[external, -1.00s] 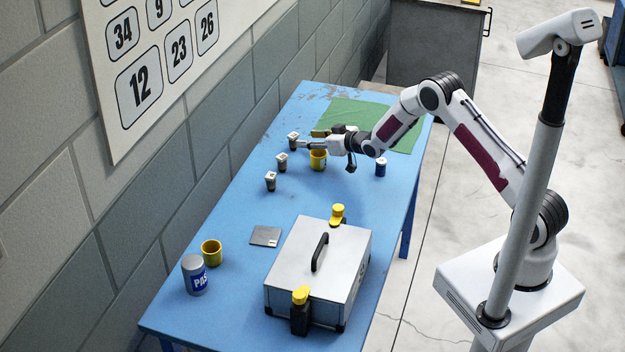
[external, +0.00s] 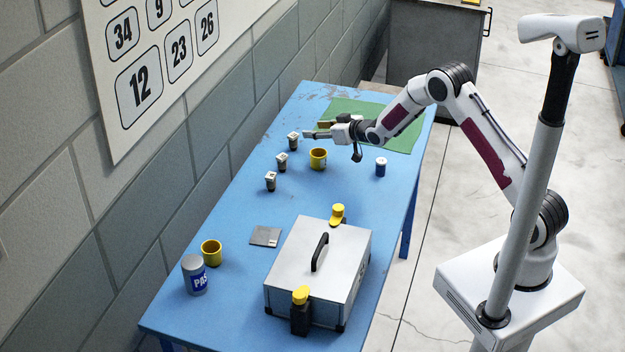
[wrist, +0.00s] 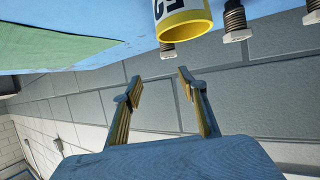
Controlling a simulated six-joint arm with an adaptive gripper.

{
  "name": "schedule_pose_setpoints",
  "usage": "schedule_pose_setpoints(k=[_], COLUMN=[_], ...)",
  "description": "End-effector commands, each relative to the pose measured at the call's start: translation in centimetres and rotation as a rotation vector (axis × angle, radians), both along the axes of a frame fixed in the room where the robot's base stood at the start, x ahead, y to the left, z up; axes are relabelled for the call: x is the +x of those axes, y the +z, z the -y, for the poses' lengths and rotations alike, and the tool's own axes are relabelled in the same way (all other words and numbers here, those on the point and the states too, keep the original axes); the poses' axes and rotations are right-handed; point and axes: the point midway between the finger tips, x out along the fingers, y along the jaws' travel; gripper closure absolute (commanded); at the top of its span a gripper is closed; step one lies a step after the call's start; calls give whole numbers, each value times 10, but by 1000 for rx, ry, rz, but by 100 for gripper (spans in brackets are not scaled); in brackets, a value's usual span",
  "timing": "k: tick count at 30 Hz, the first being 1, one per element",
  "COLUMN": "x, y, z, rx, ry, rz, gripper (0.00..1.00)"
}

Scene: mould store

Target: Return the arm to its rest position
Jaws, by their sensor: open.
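My gripper (external: 313,129) is open and empty, raised over the far part of the blue table (external: 230,215), beside the green mat (external: 375,118). In the wrist view my gripper (wrist: 157,82) shows its two fingers spread with nothing between them and the block wall beyond. My arm reaches out from its white base at the right. A yellow cup (external: 318,160) stands just below and in front of the gripper; its rim shows at the top of the wrist view (wrist: 187,26), apart from the fingers.
Several small dark pieces with pale tops, one of them here (external: 282,162), stand in a row left of the cup. A blue jar (external: 381,168) stands to its right. Nearer are a silver case (external: 340,262), another yellow cup (external: 211,253), a can (external: 195,275) and a grey plate (external: 265,236).

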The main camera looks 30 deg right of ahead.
Motion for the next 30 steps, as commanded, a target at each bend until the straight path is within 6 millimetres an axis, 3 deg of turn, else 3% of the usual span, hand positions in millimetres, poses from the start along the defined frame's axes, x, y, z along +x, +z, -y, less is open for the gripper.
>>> schedule_pose_setpoints(k=[1,14,30], x=[-2,-36,-111], y=[13,87,164], z=[5,52,107], rx=[-5,-56,-99], ry=[-9,-89,-181], rz=[-3,-85,-196], gripper=[58,58,58])
